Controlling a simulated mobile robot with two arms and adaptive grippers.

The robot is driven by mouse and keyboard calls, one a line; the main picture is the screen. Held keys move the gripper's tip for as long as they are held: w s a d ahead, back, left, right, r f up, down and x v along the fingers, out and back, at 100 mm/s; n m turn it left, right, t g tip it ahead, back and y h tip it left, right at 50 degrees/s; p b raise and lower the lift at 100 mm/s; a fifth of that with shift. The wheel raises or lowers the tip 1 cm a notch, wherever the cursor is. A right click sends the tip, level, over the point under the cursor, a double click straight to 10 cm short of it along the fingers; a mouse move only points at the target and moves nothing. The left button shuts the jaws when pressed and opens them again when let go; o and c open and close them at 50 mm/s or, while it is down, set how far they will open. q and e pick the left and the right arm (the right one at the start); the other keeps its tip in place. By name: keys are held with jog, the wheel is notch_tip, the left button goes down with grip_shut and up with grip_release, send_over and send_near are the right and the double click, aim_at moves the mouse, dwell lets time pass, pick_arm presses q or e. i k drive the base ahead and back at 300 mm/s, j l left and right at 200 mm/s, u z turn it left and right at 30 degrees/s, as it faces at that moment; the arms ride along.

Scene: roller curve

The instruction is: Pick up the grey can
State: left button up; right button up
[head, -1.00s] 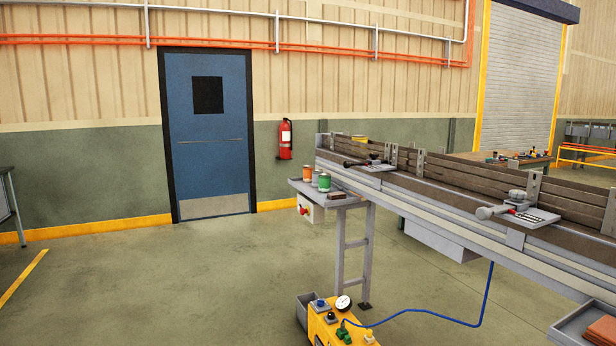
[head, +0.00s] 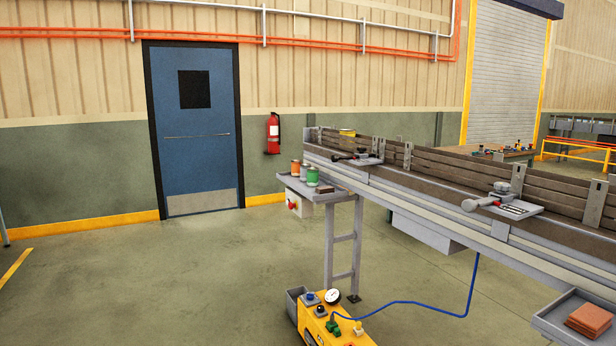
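The cans are small and far off. Neither of my grippers is in view.
A yellow machine (head: 335,328) with a gauge and a blue hose stands on the floor in front of the conveyor (head: 440,205). A tray (head: 545,317) with reddish-brown plates is at the lower right. The floor (head: 170,285) at left and centre is clear.

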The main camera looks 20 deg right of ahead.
aim_at(303, 167)
jog(key=i+u, duration=0.1)
jog(key=i, duration=2.55)
jog(key=i+j+z, duration=0.1)
jog(key=i+z, duration=0.25)
jog(key=i, duration=0.2)
jog(key=i+j+z, duration=0.25)
jog(key=i+z, duration=0.15)
jog(key=i, duration=0.15)
jog(key=i+j+z, duration=0.35)
jog(key=i+j, duration=0.1)
jog(key=i, duration=0.05)
